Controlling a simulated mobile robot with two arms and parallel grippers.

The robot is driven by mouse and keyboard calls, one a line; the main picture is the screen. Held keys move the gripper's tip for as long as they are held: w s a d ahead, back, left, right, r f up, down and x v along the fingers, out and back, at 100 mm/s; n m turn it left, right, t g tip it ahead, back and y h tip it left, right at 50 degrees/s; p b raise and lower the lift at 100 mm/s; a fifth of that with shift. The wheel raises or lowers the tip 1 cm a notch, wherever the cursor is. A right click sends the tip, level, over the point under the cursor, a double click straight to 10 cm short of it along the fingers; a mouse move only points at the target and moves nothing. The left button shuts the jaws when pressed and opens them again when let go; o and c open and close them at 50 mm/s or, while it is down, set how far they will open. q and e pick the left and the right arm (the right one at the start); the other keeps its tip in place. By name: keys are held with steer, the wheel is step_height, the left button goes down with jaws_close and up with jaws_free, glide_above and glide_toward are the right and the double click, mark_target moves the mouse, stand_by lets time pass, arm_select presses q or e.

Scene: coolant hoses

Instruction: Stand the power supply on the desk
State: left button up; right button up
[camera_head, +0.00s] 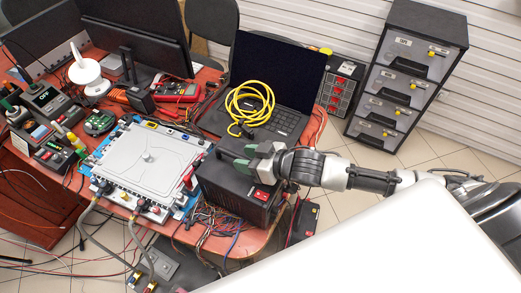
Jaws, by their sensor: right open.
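The power supply, a black box (222,188) with a red switch on one end, sits at the front right edge of the red-brown desk (262,240). Its base is partly hidden by cables, so I cannot tell how fully it rests on the desk. My right gripper (240,159) comes in from the right and is open at the top of the box, its green-tipped fingers spread. I cannot tell whether the fingers touch the box. My left gripper is not in view.
A laptop (280,75) with a coiled yellow cable (250,103) stands behind the box. A grey plate assembly with hoses (150,165) lies to its left. Loose wires (215,222) hang at the front edge. A drawer cabinet (405,75) stands beyond the tiled floor.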

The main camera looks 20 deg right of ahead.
steer(key=b+v, duration=0.1)
steer(key=v, duration=0.8)
steer(key=shift+s+f, duration=0.1)
steer(key=shift+f, duration=0.05)
steer(key=shift+v, duration=1.3)
steer(key=shift+a, duration=0.1)
